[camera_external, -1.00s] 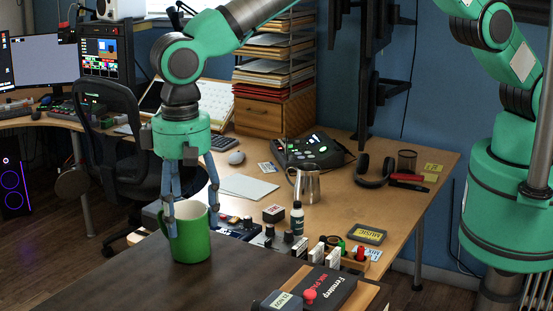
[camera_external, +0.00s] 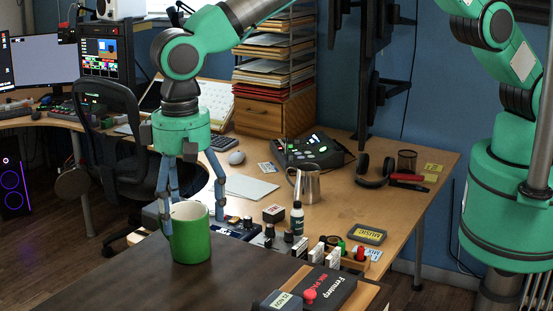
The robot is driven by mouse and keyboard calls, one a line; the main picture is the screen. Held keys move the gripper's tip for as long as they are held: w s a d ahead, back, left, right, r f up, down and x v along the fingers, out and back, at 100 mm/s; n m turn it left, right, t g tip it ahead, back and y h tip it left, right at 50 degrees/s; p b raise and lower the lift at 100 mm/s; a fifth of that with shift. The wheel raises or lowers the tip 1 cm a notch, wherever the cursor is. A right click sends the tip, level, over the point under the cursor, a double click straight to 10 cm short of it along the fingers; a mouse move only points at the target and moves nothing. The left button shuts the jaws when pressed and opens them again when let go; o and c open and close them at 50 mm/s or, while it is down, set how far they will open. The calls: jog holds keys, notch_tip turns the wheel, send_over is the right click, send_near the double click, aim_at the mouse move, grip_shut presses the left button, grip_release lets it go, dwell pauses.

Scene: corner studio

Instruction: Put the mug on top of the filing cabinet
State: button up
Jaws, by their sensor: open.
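A green mug (camera_external: 191,240) with a pale inside stands upright on the dark brown surface (camera_external: 110,280) in the foreground. Its handle is on the left side. My gripper (camera_external: 193,218) is open and points down at the mug, with one finger at the mug's left rim near the handle and the other to the right of it. I cannot tell whether a finger touches the mug. No filing cabinet is clearly identifiable; a wooden drawer unit (camera_external: 262,118) under stacked paper trays stands at the back of the desk.
The wooden desk (camera_external: 400,215) behind holds a metal pitcher (camera_external: 307,186), a small dark bottle (camera_external: 297,218), headphones (camera_external: 374,172) and a black device (camera_external: 305,150). A black book (camera_external: 322,290) lies at the front right. An office chair (camera_external: 110,140) stands at left.

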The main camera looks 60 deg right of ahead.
notch_tip(320, 180, up, 11)
jog(key=shift+r, duration=0.15)
dwell(0.4)
dwell(0.5)
dwell(0.4)
